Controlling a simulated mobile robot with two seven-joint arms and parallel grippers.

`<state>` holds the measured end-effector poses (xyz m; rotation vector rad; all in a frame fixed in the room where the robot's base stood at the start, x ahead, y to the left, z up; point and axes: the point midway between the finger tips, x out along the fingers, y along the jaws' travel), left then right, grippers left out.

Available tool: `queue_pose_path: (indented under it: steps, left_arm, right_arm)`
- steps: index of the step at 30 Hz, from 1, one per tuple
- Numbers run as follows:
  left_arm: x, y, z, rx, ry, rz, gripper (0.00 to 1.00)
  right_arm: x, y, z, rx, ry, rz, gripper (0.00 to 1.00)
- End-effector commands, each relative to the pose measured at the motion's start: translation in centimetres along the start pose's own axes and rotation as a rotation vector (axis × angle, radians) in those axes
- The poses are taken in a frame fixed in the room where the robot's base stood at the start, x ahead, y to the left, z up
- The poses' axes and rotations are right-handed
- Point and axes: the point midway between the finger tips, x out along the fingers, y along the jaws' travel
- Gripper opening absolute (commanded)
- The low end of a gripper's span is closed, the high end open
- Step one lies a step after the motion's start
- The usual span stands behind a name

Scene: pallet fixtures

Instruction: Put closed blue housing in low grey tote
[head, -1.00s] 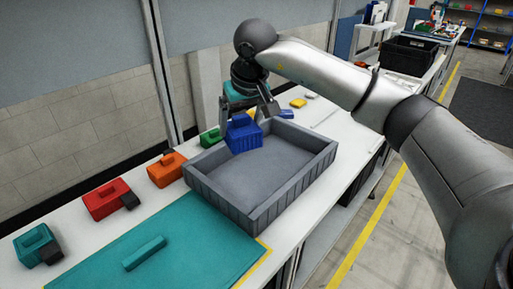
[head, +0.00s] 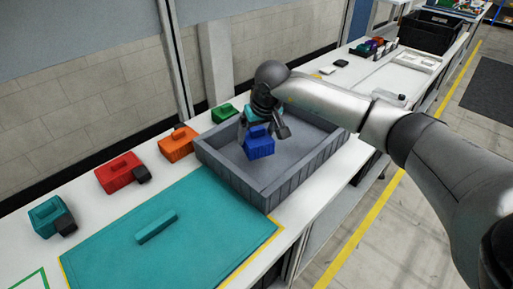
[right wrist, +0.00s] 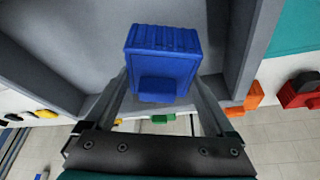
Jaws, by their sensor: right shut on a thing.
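The blue housing (head: 259,143) is a ribbed blue block with a raised part on one face. My right gripper (head: 262,130) is shut on it and holds it over the inside of the low grey tote (head: 268,190). In the right wrist view the blue housing (right wrist: 162,62) sits between the two fingers of the right gripper (right wrist: 160,85), with the grey tote (right wrist: 70,50) around and below it. Whether the housing touches the tote floor cannot be told. The rest of the tote looks empty. My left gripper is not in view.
A teal mat (head: 205,235) with a teal bar (head: 156,227) lies in front of the tote. Teal (head: 50,214), red (head: 118,171), orange (head: 177,142) and green (head: 223,113) housings line the wall side. A black crate (head: 430,32) stands farther back.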

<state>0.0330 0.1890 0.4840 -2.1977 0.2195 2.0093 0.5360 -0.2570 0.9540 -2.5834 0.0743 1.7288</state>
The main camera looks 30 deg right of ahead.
Motion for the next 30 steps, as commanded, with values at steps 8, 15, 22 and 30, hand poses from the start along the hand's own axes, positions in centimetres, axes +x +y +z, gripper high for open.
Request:
queue_pose_path:
  steps: [8, 15, 22, 30]
  left_arm:
    - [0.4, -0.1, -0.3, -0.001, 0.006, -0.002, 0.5]
    - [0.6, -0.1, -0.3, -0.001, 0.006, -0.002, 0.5]
    - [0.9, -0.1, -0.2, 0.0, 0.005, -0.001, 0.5]
    - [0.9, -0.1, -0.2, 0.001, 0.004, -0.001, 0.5]
  right_arm:
    - [2.7, -0.1, 1.2, 0.001, -0.002, -0.001, 0.22]
    - [4.2, 0.0, 1.7, 0.0, 0.003, 0.0, 0.22]
    - [4.4, 0.0, 1.8, 0.0, 0.002, 0.0, 0.22]
    - [4.5, 0.0, 1.9, 0.0, 0.0, 0.0, 1.0]
